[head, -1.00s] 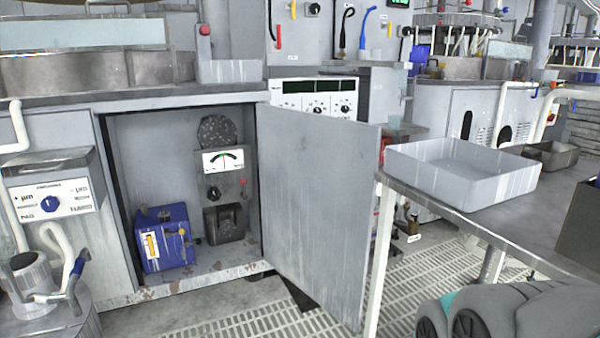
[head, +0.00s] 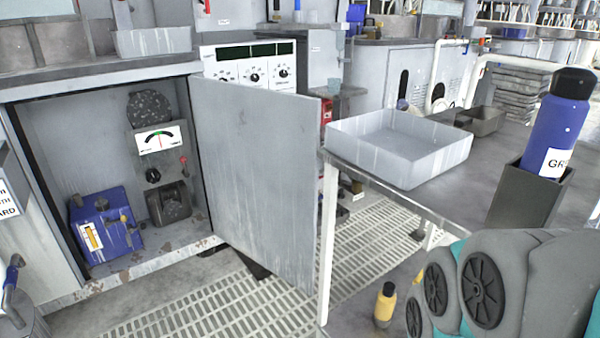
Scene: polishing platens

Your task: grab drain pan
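A wide, shallow, pale grey pan (head: 395,165), which looks like the drain pan, sits upright on the grey table (head: 450,205) right of centre, close to the table's left corner. It looks empty, with pale streaks on its walls. A smaller dark grey tray (head: 484,121) stands behind it. My gripper is not in view; only grey and teal links of my arm show at the lower right, in front of the table.
A blue bottle (head: 562,125) stands in a dark holder (head: 525,195) right of the pan. An open cabinet door (head: 255,180) juts out to the left, with a blue box (head: 107,225) inside the cabinet. A yellow bottle (head: 385,305) stands low near my arm. Grated floor (head: 200,310) lies open in front.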

